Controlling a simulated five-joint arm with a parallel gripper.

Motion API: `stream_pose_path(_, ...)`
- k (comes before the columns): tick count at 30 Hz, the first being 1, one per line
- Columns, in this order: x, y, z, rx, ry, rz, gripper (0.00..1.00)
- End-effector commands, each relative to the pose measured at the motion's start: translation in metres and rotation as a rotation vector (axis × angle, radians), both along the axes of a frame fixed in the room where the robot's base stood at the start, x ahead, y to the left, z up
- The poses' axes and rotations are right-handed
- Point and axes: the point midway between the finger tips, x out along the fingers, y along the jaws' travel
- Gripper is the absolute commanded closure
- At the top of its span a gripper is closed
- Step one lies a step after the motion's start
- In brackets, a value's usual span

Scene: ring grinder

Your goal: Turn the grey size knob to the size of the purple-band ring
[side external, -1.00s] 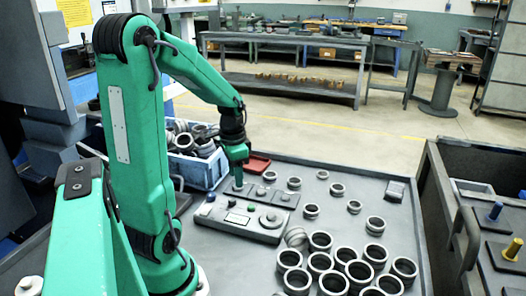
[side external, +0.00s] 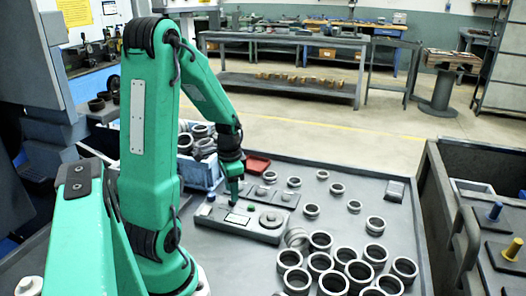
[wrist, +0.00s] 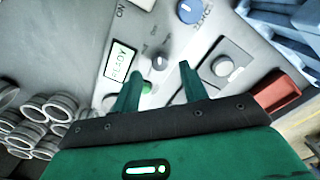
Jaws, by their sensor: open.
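The control panel (side external: 210,219) lies on the grey table in front of my arm. In the wrist view a small dark grey knob (wrist: 160,62) with a pointer mark sits on the panel, with small lettering around it that I cannot read. My gripper (wrist: 159,69) is open, its two green fingers on either side of that knob; I cannot tell whether they touch it. In the side view my gripper (side external: 233,200) points down over the panel. I cannot make out a purple band on any ring.
A lit READY screen (wrist: 120,62) and a blue knob (wrist: 188,11) are beside the grey knob. Several metal rings (side external: 320,241) stand at the right of the table. A blue crate (side external: 199,174) of rings and a red tray (side external: 258,164) are behind.

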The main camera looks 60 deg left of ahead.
Motion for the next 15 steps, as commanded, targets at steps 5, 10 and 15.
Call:
stream_pose_path(5, 0.000, 0.000, -0.019, -0.002, 0.002, 0.000, 0.57)
stream_pose_path(10, 0.000, 0.000, -0.029, -0.001, 0.001, 0.000, 0.57)
stream_pose_path(15, 0.000, 0.000, -0.032, 0.000, 0.000, 0.000, 0.57)
